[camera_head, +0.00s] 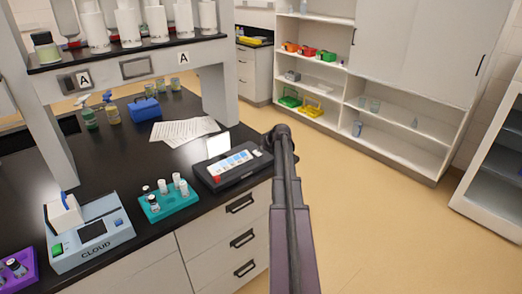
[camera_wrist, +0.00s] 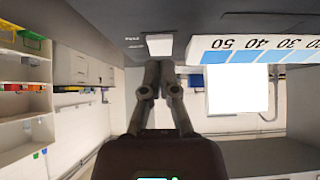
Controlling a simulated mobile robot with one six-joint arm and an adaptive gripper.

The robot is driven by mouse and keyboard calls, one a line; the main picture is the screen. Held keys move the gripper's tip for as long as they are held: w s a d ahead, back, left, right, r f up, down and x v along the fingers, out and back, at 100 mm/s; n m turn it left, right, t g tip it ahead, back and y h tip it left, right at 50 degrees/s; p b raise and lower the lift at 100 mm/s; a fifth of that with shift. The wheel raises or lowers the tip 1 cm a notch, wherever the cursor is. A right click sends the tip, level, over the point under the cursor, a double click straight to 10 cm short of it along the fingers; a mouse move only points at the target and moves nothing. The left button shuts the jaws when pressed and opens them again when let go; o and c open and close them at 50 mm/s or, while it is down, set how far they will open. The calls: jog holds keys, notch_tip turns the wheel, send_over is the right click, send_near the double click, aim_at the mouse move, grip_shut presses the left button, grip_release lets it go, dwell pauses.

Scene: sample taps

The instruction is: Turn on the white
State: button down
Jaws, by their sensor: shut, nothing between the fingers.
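A black device (camera_head: 232,168) sits at the bench's right edge. It has a row of white and blue markings, a red part (camera_head: 217,179) at its front left and a small white part (camera_head: 256,153) at its right end. In the wrist view its number strip (camera_wrist: 250,43) shows at upper right, and a white square (camera_wrist: 160,45) lies just past my fingertips. My gripper (camera_wrist: 159,66) is shut and empty, its tips close to that square; I cannot tell whether they touch. My arm stands right of the device in the head view, where my fingers are not discernible.
Left of the device are a teal rack (camera_head: 170,203) with vials, a grey-blue machine (camera_head: 92,236) and a purple rack (camera_head: 20,272). Papers (camera_head: 185,130) and a blue box (camera_head: 145,109) lie behind. The floor (camera_head: 370,220) right of the bench is clear.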

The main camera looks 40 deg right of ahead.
aim_at(261, 157)
jog(key=shift+r, duration=0.1)
dwell(0.4)
jog(key=r+p, duration=0.4)
jog(key=shift+s, duration=0.2)
jog(key=s+f+p+v, duration=0.1)
jog(key=p+v, duration=0.5)
jog(key=v, duration=0.3)
jog(key=shift+s+r, duration=0.15)
jog(key=shift+s, duration=0.3)
jog(key=shift+a, duration=0.1)
jog(key=w+a+f+g+y, duration=0.1)
jog(key=a+f+g, duration=0.1)
jog(key=a, duration=1.2)
jog(key=w+a+f+g+y, duration=0.1)
jog(key=w+a+g, duration=0.1)
jog(key=a, duration=1.2)
jog(key=s+a+g, duration=0.1)
jog(key=s+a, duration=0.3)
jog(key=a, duration=0.4)
jog(key=s+a+f+g+h, duration=0.1)
jog(key=s+a, duration=0.3)
jog(key=a, duration=0.4)
jog(key=s+a+f+g, duration=0.1)
jog(key=s+a, duration=0.3)
jog(key=a, duration=0.5)
jog(key=shift+n+g, duration=0.4)
jog(key=shift+g, duration=0.4)
